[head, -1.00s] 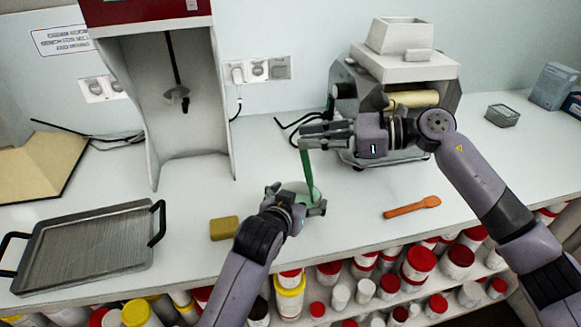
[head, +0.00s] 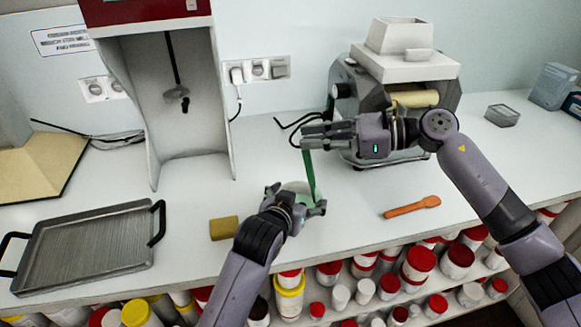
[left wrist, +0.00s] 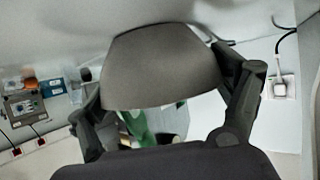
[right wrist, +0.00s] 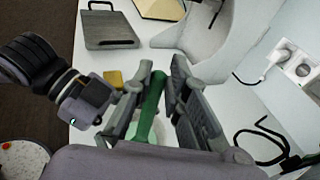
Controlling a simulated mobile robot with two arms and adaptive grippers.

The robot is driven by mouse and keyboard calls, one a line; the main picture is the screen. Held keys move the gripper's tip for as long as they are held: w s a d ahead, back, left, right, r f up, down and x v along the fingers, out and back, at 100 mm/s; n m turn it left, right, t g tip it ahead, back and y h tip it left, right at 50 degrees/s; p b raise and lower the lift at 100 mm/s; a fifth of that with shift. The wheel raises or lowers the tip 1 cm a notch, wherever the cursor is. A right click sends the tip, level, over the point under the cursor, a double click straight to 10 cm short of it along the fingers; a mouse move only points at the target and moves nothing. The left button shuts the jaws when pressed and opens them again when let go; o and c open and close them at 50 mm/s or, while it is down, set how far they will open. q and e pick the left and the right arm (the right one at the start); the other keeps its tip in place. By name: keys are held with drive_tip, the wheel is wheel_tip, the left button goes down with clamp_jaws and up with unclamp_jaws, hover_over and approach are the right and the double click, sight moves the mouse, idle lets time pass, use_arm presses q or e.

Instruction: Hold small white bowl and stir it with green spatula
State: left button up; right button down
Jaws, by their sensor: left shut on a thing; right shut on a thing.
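The small white bowl (head: 298,187) is above the front part of the counter, between the fingers of my left gripper (head: 296,199), which is shut on it. The gripper hides much of the bowl. My right gripper (head: 310,138) is shut on the upper end of the green spatula (head: 310,170). The spatula hangs steeply, slightly tilted, with its lower end down at the bowl; its tip is hidden. In the right wrist view the spatula (right wrist: 151,105) runs between my right fingers, with a pale part of the bowl (right wrist: 161,130) behind.
A tan block (head: 223,228) lies left of my left gripper. A grey tray (head: 88,248) is at the far left. A mill (head: 405,80) and a tall mixer stand (head: 185,110) stand behind. Jars fill the shelf below.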

drive_tip(key=shift+a, duration=0.35)
drive_tip(key=shift+a, duration=0.1)
drive_tip(key=x, duration=0.3)
drive_tip(key=shift+w+a+r, duration=0.1)
drive_tip(key=shift+a+r, duration=0.05)
drive_tip(key=shift+r, duration=0.2)
drive_tip(key=shift+w+d, duration=0.15)
drive_tip(key=shift+w, duration=0.75)
drive_tip(key=shift+w+d, duration=0.1)
drive_tip(key=shift+w, duration=0.75)
drive_tip(key=shift+s, duration=0.25)
idle(0.6)
drive_tip(key=shift+s, duration=0.3)
drive_tip(key=shift+s+a, duration=0.25)
drive_tip(key=shift+s, duration=0.95)
